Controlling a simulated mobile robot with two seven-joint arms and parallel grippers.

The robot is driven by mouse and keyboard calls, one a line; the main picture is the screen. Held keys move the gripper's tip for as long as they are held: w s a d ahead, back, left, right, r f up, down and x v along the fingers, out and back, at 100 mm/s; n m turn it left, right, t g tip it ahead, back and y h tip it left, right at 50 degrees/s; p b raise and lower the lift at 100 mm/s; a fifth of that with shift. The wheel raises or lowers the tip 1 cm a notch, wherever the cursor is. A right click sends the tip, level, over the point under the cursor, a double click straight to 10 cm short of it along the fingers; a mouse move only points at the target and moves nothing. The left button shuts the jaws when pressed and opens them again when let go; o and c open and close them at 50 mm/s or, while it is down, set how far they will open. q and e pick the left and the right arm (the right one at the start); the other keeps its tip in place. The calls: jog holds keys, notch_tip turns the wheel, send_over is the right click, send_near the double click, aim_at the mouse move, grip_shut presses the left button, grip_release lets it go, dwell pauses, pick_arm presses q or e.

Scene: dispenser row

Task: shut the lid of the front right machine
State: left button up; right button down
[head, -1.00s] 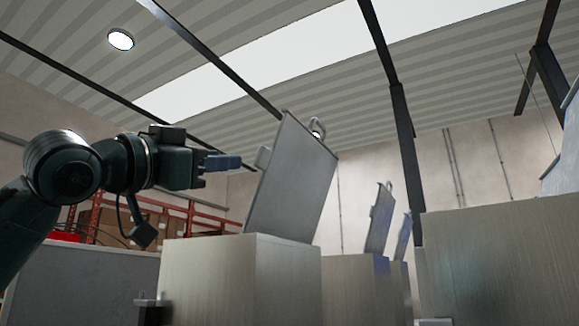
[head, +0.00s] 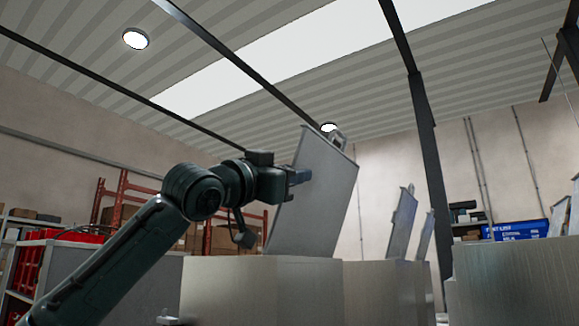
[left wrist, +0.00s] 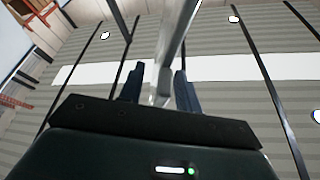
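The nearest machine (head: 262,295) is a brushed-metal box in the middle of the head view. Its grey lid (head: 318,205) stands raised and tilted, with a loop handle (head: 337,138) at the top. My left gripper (head: 300,177) is at the lid's left edge and hides the side tab there. In the left wrist view my left gripper's fingers (left wrist: 160,85) are apart, with the lid's edge (left wrist: 176,40) and a pale tab (left wrist: 160,92) between them. Contact cannot be told. My right gripper is not in view.
More machines with raised lids (head: 402,222) stand behind to the right. Another large metal machine (head: 515,285) fills the lower right. Red shelving (head: 120,190) with boxes is at the back left. A dark post (head: 425,130) rises behind the machines.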

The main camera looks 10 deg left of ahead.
pick_arm(q)
grip_shut()
dwell(0.4)
